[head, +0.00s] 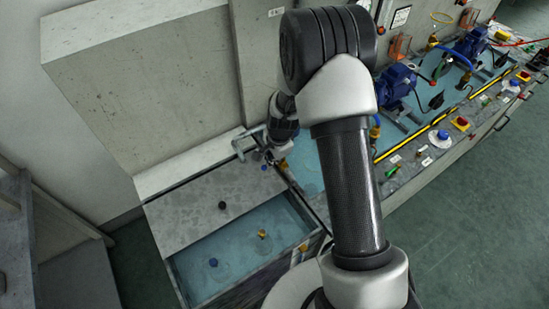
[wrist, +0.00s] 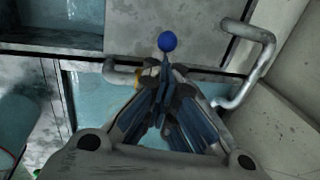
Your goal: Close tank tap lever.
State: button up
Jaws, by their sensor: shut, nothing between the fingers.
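In the wrist view a blue ball knob (wrist: 168,41) stands on a thin stem just beyond my fingertips; it looks like the tap lever's end. A grey pipe (wrist: 120,76) with a yellow-orange fitting (wrist: 138,77) lies just left of the fingers. My gripper (wrist: 165,75) is shut and empty, its tips close to the stem. I cannot tell whether they touch it. The lower stem and the tap body are hidden behind the fingers. In the head view my gripper (head: 267,160) is over the tank's back edge, small and partly hidden.
A bent grey pipe (wrist: 258,70) rises right of the gripper in the wrist view. In the head view the water tank (head: 205,240) has a grey cover plate (head: 185,215). A concrete block (head: 150,90) stands behind. A bench with blue pumps (head: 395,82) is at right.

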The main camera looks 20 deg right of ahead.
jog(key=shift+o, duration=1.2)
jog(key=shift+s+a+f, duration=0.25)
jog(key=shift+s+f, duration=0.05)
jog(key=shift+s, duration=0.1)
jog(key=shift+o, duration=0.8)
jog(key=shift+r, duration=0.2)
jog(key=shift+o, duration=1.2)
jog(key=v, duration=1.2)
jog(key=shift+w+d, duration=0.25)
jog(key=shift+w, duration=0.1)
jog(key=s+a+r+n+t+b, duration=0.1)
jog(key=s+r+n, duration=0.6)
jog(key=s+r, duration=0.65)
jog(key=s+r+n, duration=0.2)
jog(key=s+n, duration=0.1)
jog(key=s, duration=0.3)
jog(key=s+r+n+t+b, duration=0.1)
jog(key=s+r+n, duration=0.2)
jog(key=s, duration=0.4)
jog(key=shift+n+h, duration=0.4)
jog(key=shift+n, duration=0.4)
